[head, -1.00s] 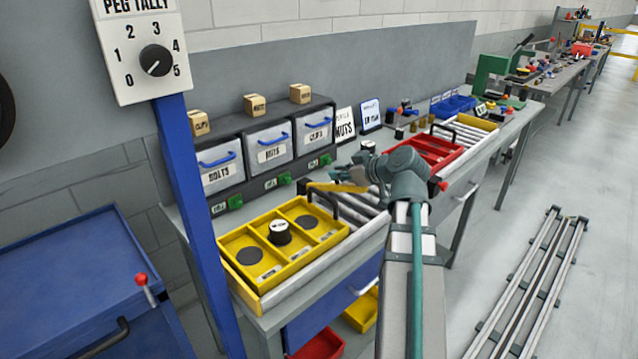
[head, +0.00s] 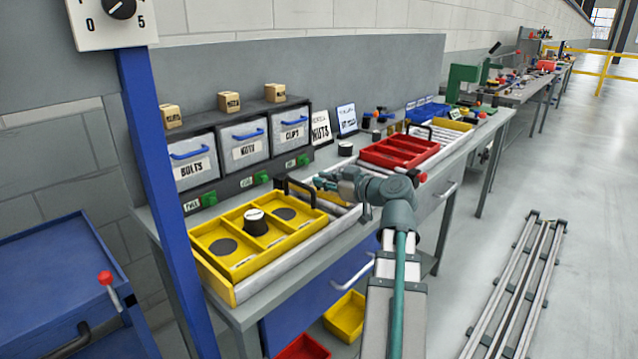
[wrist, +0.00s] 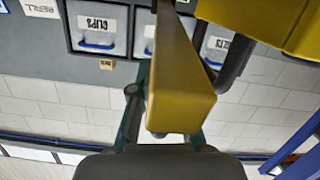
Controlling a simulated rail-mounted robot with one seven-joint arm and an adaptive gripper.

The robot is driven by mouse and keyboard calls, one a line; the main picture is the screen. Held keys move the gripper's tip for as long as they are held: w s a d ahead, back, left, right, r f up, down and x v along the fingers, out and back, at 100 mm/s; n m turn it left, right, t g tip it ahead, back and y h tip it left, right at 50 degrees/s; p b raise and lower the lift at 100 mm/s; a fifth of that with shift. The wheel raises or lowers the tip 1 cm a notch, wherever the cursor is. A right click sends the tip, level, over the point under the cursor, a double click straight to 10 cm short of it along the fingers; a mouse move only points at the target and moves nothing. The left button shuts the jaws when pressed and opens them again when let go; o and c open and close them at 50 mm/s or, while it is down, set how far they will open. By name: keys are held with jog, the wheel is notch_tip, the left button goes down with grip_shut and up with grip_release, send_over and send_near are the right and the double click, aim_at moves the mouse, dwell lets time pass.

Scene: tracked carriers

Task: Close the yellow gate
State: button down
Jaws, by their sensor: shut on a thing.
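The yellow gate (wrist: 180,85) fills the middle of the wrist view as a thick yellow bar, seen very close. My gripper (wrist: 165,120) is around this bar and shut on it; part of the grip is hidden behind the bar. In the head view my gripper (head: 328,183) is low over the roller conveyor, just right of the yellow tray's dark handle. There the gate is mostly hidden by the gripper and arm.
The yellow tray (head: 232,286) has three compartments; a black peg with a white top (head: 255,220) stands in the middle one. A red tray (head: 400,152) sits farther along the conveyor. Labelled bins (head: 190,168) stand behind. A blue post (head: 165,200) rises at left.

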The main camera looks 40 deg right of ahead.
jog(key=shift+d, duration=0.15)
jog(key=c, duration=1.2)
grip_release()
jog(key=shift+s, duration=0.1)
jog(key=shift+s, duration=0.3)
jog(key=v, duration=1.1)
jog(key=shift+s, duration=0.15)
